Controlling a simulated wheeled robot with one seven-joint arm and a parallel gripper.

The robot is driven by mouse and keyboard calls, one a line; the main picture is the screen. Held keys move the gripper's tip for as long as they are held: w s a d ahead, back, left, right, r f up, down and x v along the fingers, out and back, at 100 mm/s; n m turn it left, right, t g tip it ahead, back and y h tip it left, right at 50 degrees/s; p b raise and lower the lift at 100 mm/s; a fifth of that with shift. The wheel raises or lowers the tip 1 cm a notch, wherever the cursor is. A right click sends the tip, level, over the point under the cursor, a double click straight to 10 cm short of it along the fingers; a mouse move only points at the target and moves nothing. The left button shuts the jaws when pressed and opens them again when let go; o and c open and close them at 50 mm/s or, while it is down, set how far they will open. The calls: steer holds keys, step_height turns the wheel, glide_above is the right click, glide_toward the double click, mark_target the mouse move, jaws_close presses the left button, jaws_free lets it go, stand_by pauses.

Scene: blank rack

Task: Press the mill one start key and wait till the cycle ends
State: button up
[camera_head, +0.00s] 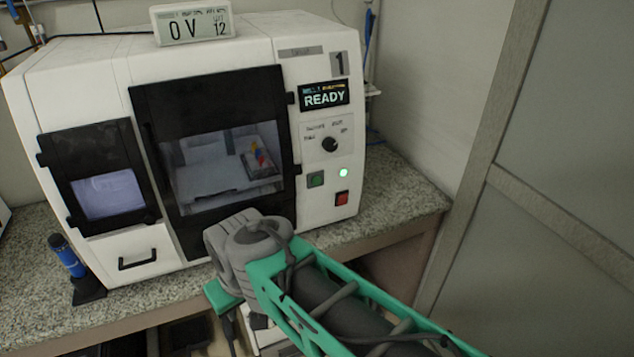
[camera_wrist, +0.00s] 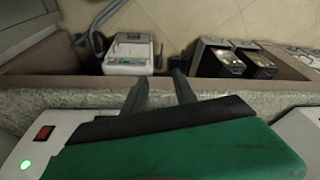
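Mill one (camera_head: 215,110) is a white machine marked 1 on the counter in the head view. Its small screen (camera_head: 324,97) reads READY. On its right panel sit a square green key (camera_head: 316,179), a lit green lamp (camera_head: 344,173) and a red key (camera_head: 342,198). The lamp (camera_wrist: 25,165) and red key (camera_wrist: 44,132) also show at the lower left of the wrist view; the green key does not show there. My gripper (camera_wrist: 161,82) has two dark fingers apart with nothing between them. In the head view it is low in front of the machine, mostly hidden by my arm.
The black-framed window door (camera_head: 215,88) looks shut, with small coloured pieces inside. A blue-and-black tool (camera_head: 67,256) stands on the granite counter (camera_head: 415,195) at the left. A display (camera_head: 193,22) sits on top. A grey partition (camera_head: 560,190) rises at the right.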

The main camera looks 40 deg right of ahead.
jaws_close()
stand_by(1.3)
